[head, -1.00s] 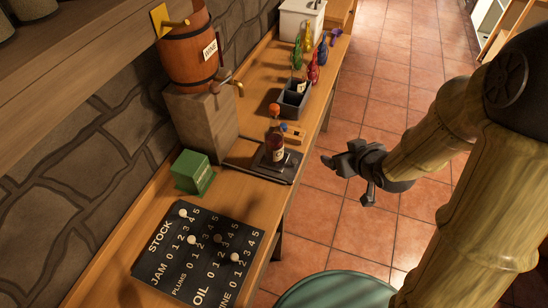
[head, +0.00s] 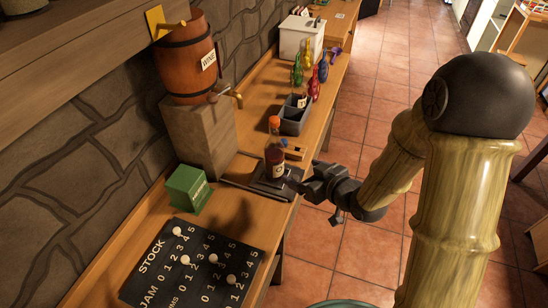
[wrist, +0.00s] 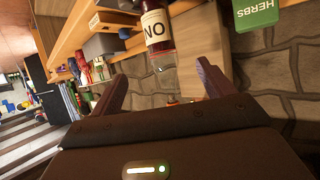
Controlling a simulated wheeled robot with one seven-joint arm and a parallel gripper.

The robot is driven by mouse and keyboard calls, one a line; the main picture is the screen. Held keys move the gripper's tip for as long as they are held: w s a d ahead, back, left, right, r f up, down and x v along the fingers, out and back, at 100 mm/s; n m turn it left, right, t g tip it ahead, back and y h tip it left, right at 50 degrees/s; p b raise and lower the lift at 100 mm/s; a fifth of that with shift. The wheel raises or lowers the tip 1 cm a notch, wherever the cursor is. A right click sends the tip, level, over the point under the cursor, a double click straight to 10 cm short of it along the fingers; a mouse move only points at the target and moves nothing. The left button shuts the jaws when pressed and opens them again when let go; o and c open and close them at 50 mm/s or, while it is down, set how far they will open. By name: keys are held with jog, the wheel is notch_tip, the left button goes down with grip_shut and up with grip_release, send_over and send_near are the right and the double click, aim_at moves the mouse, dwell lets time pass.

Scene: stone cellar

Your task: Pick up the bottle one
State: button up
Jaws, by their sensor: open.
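The bottle (head: 276,163), dark with an orange cap and a pale label, stands upright on a dark flat board (head: 240,178) on the wooden bench. My gripper (head: 305,184) is open, just to the right of the bottle at the bench's front edge. In the wrist view the bottle (wrist: 160,52) lies ahead, between the lines of the two open fingers (wrist: 162,85), and its label reads "NO". The fingers look empty; I cannot tell exactly how far the bottle is from their tips.
A green herbs box (head: 187,188) and a black stock board (head: 190,262) with white pegs lie nearer. A wine barrel (head: 187,65) sits on a block (head: 200,130) behind. Farther along are a grey divided crate (head: 294,117), coloured bottles (head: 313,83) and a white box (head: 298,40).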

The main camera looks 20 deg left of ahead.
aim_at(277, 134)
jog(key=x, duration=1)
jog(key=shift+r+p, duration=0.1)
jog(key=shift+p, duration=0.25)
jog(key=shift+p+x, duration=0.6)
jog(key=shift+x, duration=2)
jog(key=shift+s+r, duration=0.1)
jog(key=shift+r, duration=0.05)
jog(key=shift+a, duration=0.1)
jog(key=c, duration=1.5)
jog(key=shift+o, duration=0.2)
jog(key=shift+r, duration=0.1)
notch_tip(277, 134, up, 10)
jog(key=shift+f, duration=0.1)
